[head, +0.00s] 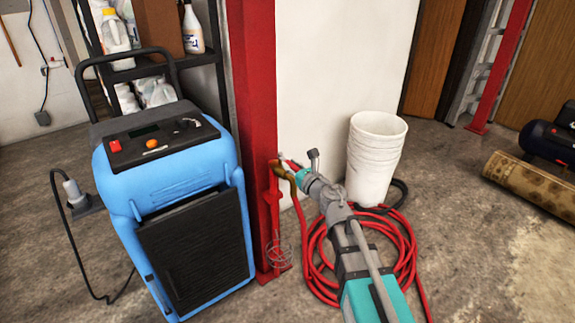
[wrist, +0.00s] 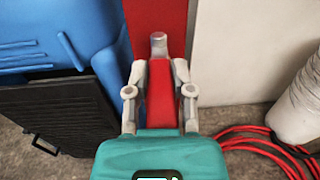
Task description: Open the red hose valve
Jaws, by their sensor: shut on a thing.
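The red valve handle (wrist: 160,95) fills the space between my gripper's two grey fingers in the wrist view. My gripper (wrist: 160,80) is shut on it, with a finger on each side. A grey metal fitting (wrist: 158,45) shows just beyond the handle. In the head view my gripper (head: 296,166) is at the red post, and a brass-coloured valve body (head: 285,173) shows beside it. The handle is mostly hidden there by my gripper. I cannot tell exactly how far the handle is turned.
A blue machine (head: 180,180) stands close left of the red post (head: 256,110). A red hose (head: 404,240) lies coiled on the floor below my arm. White stacked buckets (head: 373,165) stand by the wall. A rolled rug (head: 530,184) lies at right; floor between is clear.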

